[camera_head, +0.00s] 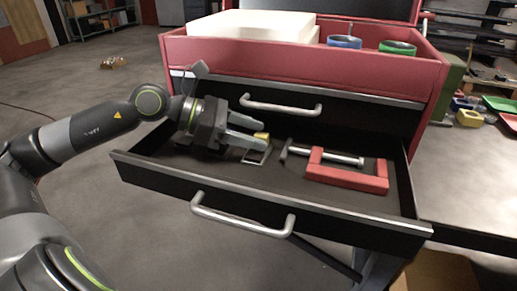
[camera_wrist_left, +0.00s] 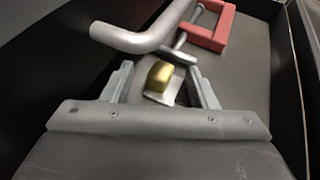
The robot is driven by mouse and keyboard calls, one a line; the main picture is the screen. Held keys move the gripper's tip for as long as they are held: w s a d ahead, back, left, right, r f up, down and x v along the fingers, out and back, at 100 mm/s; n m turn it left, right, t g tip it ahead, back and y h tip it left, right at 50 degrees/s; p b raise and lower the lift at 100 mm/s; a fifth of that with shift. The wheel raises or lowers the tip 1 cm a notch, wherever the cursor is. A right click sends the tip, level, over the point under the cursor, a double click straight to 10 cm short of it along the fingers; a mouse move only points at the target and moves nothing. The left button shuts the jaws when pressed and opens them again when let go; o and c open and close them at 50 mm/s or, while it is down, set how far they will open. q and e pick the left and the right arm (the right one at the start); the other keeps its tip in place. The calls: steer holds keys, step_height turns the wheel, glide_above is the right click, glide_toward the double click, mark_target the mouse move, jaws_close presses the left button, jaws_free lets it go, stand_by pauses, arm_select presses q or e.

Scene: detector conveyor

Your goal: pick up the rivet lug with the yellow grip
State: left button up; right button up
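The rivet lug with the yellow grip (camera_head: 262,137) lies in the open drawer. Its flat metal part (camera_head: 257,153) shows just beyond my fingertips. In the left wrist view the yellow grip (camera_wrist_left: 160,74) sits between my two fingers, with a pale metal piece under it. My left gripper (camera_head: 262,133) is open, reaching into the drawer from the left, with its fingers on either side of the yellow grip. I cannot tell whether either finger touches it. My right gripper is not in view.
The open drawer (camera_head: 290,206) also holds a red C-shaped frame (camera_head: 345,179) and a metal bar tool (camera_head: 325,155) right of the lug. The upper drawer's handle (camera_head: 280,106) juts out close above my fingers. A white block (camera_head: 250,25) sits on the red chest top.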

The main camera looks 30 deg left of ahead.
arm_select(q)
jaws_close()
steer(key=shift+r, duration=0.1)
